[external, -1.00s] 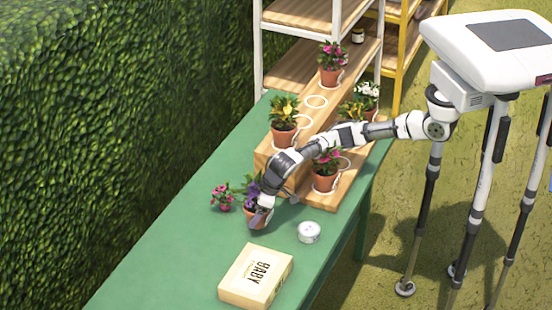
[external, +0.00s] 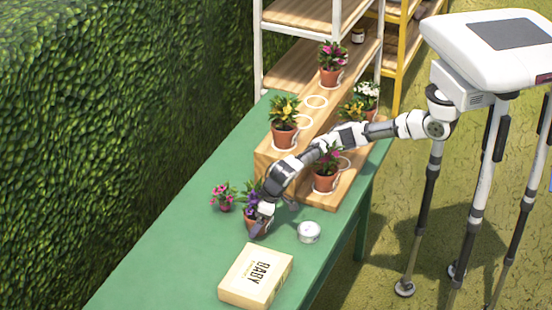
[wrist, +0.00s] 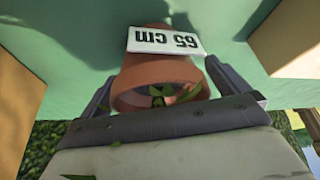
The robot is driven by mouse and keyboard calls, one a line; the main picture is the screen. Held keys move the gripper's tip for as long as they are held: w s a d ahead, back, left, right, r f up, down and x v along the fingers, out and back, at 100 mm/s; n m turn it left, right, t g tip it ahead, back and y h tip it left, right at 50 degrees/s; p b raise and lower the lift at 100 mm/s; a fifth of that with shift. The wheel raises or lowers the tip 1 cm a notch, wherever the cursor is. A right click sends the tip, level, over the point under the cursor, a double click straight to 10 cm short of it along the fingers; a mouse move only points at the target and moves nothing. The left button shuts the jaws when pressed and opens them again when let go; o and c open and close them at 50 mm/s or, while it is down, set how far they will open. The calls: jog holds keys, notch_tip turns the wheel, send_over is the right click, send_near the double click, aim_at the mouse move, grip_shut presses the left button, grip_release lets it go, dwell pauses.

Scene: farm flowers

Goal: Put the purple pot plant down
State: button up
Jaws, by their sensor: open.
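The purple pot plant (external: 250,207) has purple flowers, green leaves and a terracotta pot, and stands on the green table (external: 190,262) in the external view. My gripper (external: 260,226) is at the pot, partly covering its right side. In the wrist view the terracotta pot (wrist: 160,68) fills the space between the fingers of my open gripper (wrist: 163,84), one on each side. Small gaps seem to show beside it. A white label reading "65 cm" lies across the pot. Only a few leaves show there; the flowers are out of view.
A smaller pink-flowered pot plant (external: 224,196) stands close on the left. A white round tin (external: 309,232) is to the right, and a cream box (external: 256,275) lies in front. A wooden stepped stand (external: 270,158) with several potted plants is behind. The table's left part is clear.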

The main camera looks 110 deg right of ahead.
jog(key=b+v, duration=0.2)
jog(key=v, duration=1)
jog(key=shift+r, duration=0.15)
